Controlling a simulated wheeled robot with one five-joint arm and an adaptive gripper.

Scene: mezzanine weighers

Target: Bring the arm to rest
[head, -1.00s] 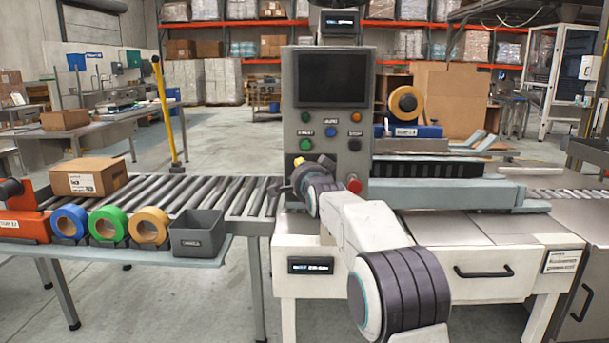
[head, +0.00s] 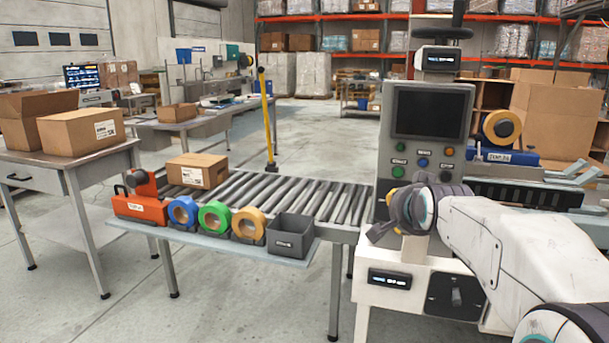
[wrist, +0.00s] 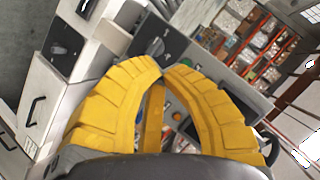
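My gripper (wrist: 162,73) fills the lower middle of the wrist view. Its two yellow fingers meet at their tips, with nothing held between them. In the head view my arm reaches in from the lower right. The dark wrist end with my gripper (head: 385,212) is in front of the lower part of the grey control panel (head: 425,125). The fingers are mostly hidden there, with only a bit of yellow showing. I cannot tell how far the gripper is from the panel.
A roller conveyor (head: 300,194) runs left of the panel, with a cardboard box (head: 197,170) on it. A front shelf holds an orange tape dispenser (head: 139,207), blue, green and yellow tape rolls and a grey bin (head: 290,236). A table with boxes (head: 70,165) stands left. Open floor lies between.

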